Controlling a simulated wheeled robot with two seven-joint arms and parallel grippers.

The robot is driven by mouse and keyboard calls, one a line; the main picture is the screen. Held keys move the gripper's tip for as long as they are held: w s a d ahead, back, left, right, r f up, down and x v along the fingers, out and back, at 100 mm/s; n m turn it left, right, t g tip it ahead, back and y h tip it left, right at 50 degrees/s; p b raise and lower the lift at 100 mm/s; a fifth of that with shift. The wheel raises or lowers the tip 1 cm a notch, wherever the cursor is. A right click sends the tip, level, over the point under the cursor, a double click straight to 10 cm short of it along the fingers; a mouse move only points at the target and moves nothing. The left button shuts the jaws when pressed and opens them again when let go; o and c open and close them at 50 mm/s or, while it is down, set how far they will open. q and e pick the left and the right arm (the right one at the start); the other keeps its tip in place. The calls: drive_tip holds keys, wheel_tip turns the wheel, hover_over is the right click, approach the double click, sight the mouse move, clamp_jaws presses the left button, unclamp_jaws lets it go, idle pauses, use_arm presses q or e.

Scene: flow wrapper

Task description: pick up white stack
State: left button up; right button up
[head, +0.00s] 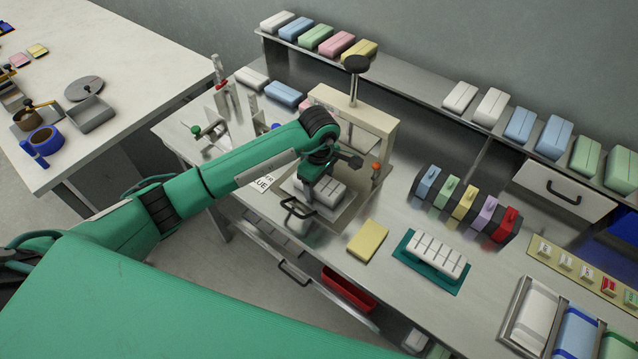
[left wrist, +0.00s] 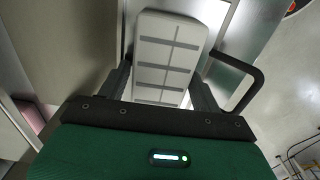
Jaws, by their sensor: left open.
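A white stack (head: 335,195) with grey lines across its top sits on the metal plate of the press-like frame (head: 382,128). My left gripper (head: 320,178) is over this stack and hides part of it in the head view. In the left wrist view the white stack (left wrist: 168,55) lies between the two open fingers of my left gripper (left wrist: 160,92). Whether the fingers touch its sides I cannot tell. A second white stack (head: 438,254) rests on a green mat (head: 412,264) to the right. My right gripper is not in view.
A black handle (head: 297,208) stands close to the gripper; it also shows in the left wrist view (left wrist: 254,82). A yellow block (head: 368,241) lies nearby. A row of coloured blocks (head: 462,203) stands to the right. A shelf (head: 400,84) with coloured packs runs behind.

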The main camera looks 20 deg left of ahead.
use_arm(q)
drive_tip(key=c, duration=0.7)
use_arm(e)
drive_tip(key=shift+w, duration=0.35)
use_arm(q)
drive_tip(key=shift+c, duration=0.2)
wheel_tip(320, 180, up, 20)
drive_tip(key=b, duration=0.3)
drive_tip(key=shift+b, duration=0.35)
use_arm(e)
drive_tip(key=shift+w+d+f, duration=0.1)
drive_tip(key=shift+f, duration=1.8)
